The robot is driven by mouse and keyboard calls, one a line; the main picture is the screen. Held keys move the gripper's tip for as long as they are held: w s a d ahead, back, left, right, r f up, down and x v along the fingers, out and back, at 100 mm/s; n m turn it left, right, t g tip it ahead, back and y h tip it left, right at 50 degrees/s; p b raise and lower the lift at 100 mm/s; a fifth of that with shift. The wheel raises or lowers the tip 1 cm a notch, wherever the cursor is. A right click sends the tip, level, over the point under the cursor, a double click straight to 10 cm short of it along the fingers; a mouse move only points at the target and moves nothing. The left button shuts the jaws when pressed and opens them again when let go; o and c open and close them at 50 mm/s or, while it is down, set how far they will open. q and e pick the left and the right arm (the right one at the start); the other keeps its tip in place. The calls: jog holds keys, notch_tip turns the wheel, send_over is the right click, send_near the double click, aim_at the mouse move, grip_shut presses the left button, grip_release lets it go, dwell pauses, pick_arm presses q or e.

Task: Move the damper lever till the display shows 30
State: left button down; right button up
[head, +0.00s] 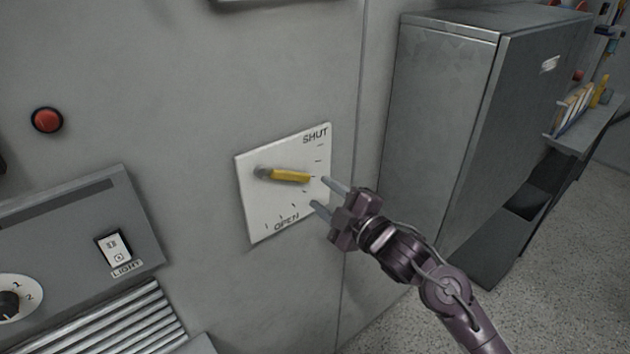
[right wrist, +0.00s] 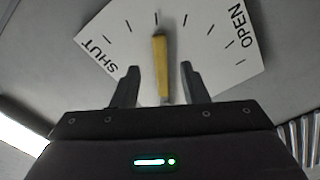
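The damper lever (head: 290,175) is a yellow handle on a grey pivot, mounted on a white plate (head: 255,210) marked SHUT at the top and OPEN at the bottom. It points right, at the tick marks between the two words. My right gripper (head: 319,192) is open beside the lever's free end. In the right wrist view the lever (right wrist: 160,62) appears between the two spread fingers, with a gap on each side. It is not gripped. No display reading is legible; only the bottom edge of a panel shows at the top. My left gripper is not in view.
A red button (head: 47,120), a light switch (head: 115,246) and a numbered knob (head: 10,303) are on the left of the wall. A grey metal cabinet (head: 440,110) stands to the right, with a shelf (head: 590,125) of items beyond it. Speckled floor is clear at lower right.

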aim_at(302, 180)
jog(key=p+x, duration=0.1)
jog(key=x, duration=0.4)
jog(key=shift+w+a, duration=0.2)
jog(key=shift+w, duration=0.05)
grip_shut()
jog(key=shift+f, duration=0.1)
